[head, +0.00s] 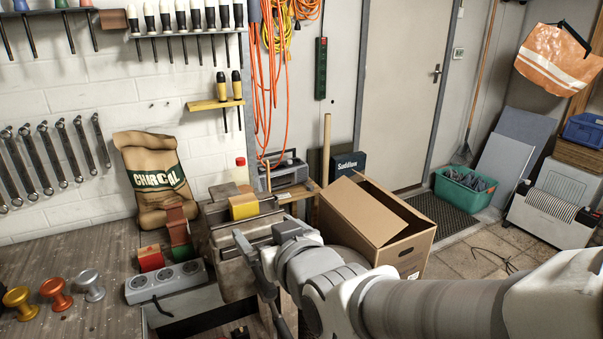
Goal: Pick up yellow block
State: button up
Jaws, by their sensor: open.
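The yellow block (244,206) sits at the top of the grey vise (228,235), between its jaws, with its upper part showing. I cannot tell how tightly the vise holds it. My gripper (259,268) is open and empty, in front of the vise and lower in the picture than the block. It is apart from the block, and it hides part of the vise's front and right side.
A power strip (166,281), red and green blocks (151,258) and colored knobs (56,294) stand left of the vise. A charcoal bag (154,180) leans on the wall. An open cardboard box (400,240) stands right, behind my arm.

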aim_at(246, 206)
jog(key=p+x, duration=0.2)
jog(key=x, duration=0.7)
jog(key=shift+p, duration=0.35)
jog(key=shift+r+p+x, duration=0.2)
jog(key=shift+p+x, duration=0.15)
jog(key=shift+x, duration=2.3)
jog(key=shift+w+d, duration=0.1)
jog(key=shift+w, duration=0.05)
jog(key=c, duration=1.4)
jog(key=shift+r, duration=0.1)
